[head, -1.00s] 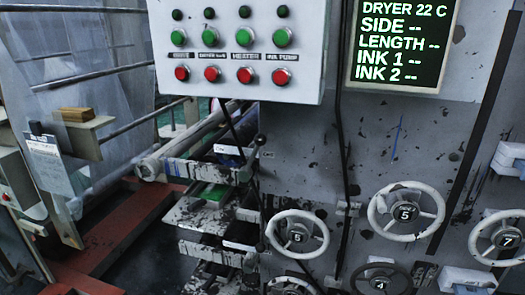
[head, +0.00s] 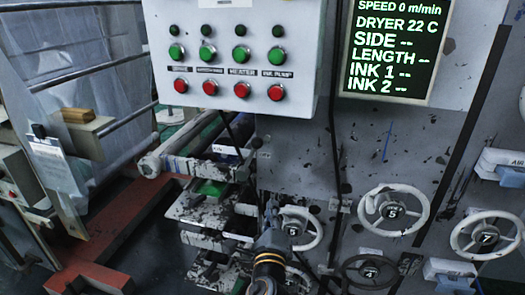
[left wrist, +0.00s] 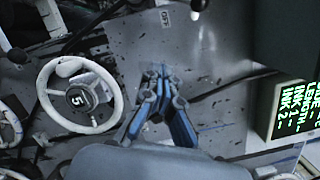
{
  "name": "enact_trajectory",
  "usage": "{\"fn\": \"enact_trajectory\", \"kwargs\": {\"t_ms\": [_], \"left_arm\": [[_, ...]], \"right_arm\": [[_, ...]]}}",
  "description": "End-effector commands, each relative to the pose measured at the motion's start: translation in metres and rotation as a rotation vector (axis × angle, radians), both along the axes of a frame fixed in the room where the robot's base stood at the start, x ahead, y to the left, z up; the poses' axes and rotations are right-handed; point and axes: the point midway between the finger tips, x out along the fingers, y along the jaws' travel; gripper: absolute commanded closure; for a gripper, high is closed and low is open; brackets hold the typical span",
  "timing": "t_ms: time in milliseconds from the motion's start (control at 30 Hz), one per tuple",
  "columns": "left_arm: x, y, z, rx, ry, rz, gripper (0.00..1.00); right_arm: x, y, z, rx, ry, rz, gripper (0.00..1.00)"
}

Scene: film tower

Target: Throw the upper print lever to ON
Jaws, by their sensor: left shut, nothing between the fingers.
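The upper print lever shows in the head view as a small dark ball knob (head: 257,143) at the left edge of the grey machine panel, right of the rollers. In the left wrist view a black ball knob (left wrist: 198,5) is cut by the top edge, near a small OFF label (left wrist: 165,17). My left gripper (head: 271,203) rises from the bottom of the head view, below the knob and apart from it. In the left wrist view its blue-grey fingers (left wrist: 160,72) are shut and empty in front of the panel. My right gripper is not in view.
A white handwheel marked 5 (left wrist: 50,95) is beside my left gripper; another handwheel 5 (head: 365,212) is to the right. A button box (head: 233,100) juts out above. A display (head: 395,90) hangs at upper right. A black ball knob (left wrist: 15,55) is near the wheel.

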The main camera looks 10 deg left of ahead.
Motion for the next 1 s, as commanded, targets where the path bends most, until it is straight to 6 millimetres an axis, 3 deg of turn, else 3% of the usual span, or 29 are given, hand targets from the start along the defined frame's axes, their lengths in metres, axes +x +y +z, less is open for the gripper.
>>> {"fn": "enact_trajectory", "kwargs": {"t_ms": [33,100,200,600,767,1000], "left_arm": [[-0.002,0.0,0.02,0.019,-0.031,0.009,1.0],[-0.004,0.002,0.036,0.043,-0.058,0.024,1.0],[-0.006,0.003,0.046,0.06,-0.076,0.033,1.0],[-0.003,0.004,0.048,0.061,-0.077,0.034,1.0],[0.016,0.007,0.053,0.061,-0.079,0.034,1.0],[0.065,0.014,0.061,0.062,-0.077,0.034,1.0]], "right_arm": [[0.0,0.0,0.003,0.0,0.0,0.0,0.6],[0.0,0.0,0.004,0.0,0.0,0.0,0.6],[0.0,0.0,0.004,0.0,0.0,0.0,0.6],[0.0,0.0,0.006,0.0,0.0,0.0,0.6],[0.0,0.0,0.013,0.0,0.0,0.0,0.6],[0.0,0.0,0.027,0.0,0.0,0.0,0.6]]}}
